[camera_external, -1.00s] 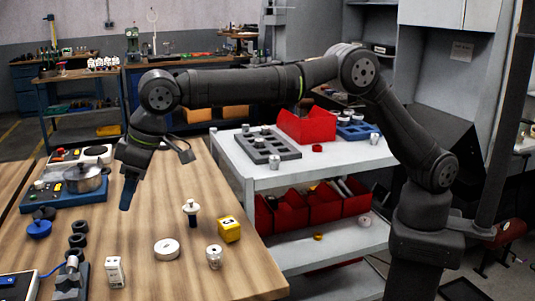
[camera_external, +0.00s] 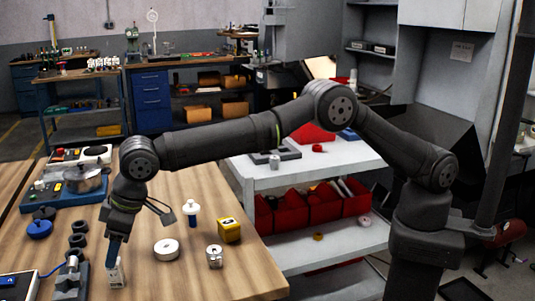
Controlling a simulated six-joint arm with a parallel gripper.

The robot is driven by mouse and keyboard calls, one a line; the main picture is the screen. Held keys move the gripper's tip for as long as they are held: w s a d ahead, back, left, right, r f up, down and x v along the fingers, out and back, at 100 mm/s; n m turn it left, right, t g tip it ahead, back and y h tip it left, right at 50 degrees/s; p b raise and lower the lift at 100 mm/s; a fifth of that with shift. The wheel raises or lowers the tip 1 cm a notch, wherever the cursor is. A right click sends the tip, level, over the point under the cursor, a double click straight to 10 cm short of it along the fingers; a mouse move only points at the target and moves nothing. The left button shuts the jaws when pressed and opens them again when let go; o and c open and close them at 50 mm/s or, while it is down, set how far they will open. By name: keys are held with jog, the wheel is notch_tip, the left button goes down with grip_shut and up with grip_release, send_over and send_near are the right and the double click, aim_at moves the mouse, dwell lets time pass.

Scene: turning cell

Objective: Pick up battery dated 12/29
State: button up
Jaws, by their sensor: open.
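No date is legible at this size, so I cannot tell for sure which object is the battery dated 12/29. A small white block with dark marks (camera_external: 116,277) stands upright near the front of the wooden table, and it may be the battery. My gripper (camera_external: 112,258) points down at it, with its blue fingers overlapping the block's top in the picture. The gripper is open. Whether the fingers straddle or touch the block cannot be told from this angle.
A grey fixture (camera_external: 71,277) stands close left of the block. Black rings (camera_external: 78,240) lie behind it. A white disc (camera_external: 166,250), a metal cylinder (camera_external: 214,257), a yellow box (camera_external: 229,230) and a white-topped part (camera_external: 191,209) are to the right. The table's front right is clear.

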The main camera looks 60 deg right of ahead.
aim_at(115, 273)
jog(key=x, duration=0.5)
jog(key=shift+s+f, duration=0.1)
jog(key=shift+s, duration=0.3)
jog(key=c, duration=1.1)
jog(key=shift+r, duration=0.2)
